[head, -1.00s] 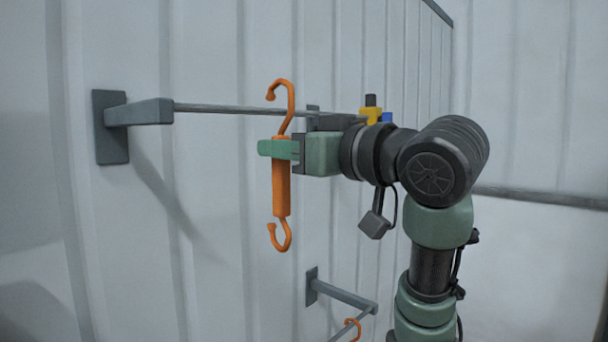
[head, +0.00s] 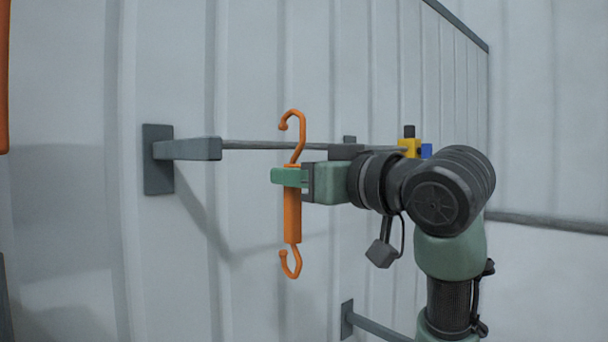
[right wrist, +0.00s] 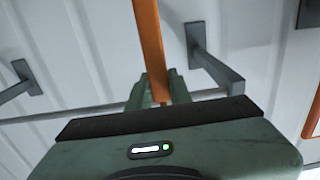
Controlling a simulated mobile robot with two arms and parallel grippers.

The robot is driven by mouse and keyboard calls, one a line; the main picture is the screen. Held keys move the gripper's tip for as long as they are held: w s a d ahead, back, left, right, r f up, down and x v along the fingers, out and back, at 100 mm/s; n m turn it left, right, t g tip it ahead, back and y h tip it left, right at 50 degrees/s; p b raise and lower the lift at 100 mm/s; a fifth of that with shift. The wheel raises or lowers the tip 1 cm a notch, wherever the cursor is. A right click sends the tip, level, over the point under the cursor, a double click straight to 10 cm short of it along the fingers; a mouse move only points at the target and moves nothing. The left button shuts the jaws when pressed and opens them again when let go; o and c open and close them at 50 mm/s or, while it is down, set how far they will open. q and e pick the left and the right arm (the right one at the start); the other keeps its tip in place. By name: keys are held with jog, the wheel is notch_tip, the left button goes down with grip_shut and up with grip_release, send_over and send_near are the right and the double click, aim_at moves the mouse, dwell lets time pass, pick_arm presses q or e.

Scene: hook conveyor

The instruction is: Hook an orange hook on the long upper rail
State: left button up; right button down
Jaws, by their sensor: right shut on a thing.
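An orange hook (head: 292,215) hangs upright in my right gripper (head: 290,177), which is shut on its shank; it also shows in the right wrist view (right wrist: 149,45). The hook's upper curl stands above the long upper rail (head: 265,145) in the head view, its tip pointing left and down. The shank crosses in front of the rail; I cannot tell whether they touch. The rail starts from a grey wall bracket (head: 187,149) left of the hook and runs right, partly hidden behind my gripper. My left gripper is not in view.
A lower bracket (head: 370,325) shows at the bottom. A yellow piece (head: 409,147) and a blue piece (head: 426,151) sit near the rail's right part. Another orange piece (head: 3,75) is cut off at the left edge.

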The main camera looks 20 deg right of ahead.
jog(key=shift+w+a+f+b, duration=0.3)
jog(key=shift+w+f, duration=0.25)
jog(key=shift+w, duration=0.2)
jog(key=shift+w+a+f+b, duration=0.2)
jog(key=shift+w+f+b, duration=0.05)
jog(key=shift+w+f, duration=0.4)
jog(key=shift+w+a+f+b, duration=0.3)
jog(key=shift+w+f, duration=0.2)
jog(key=shift+w, duration=0.3)
jog(key=c, duration=1.2)
grip_release()
jog(key=shift+s, duration=0.1)
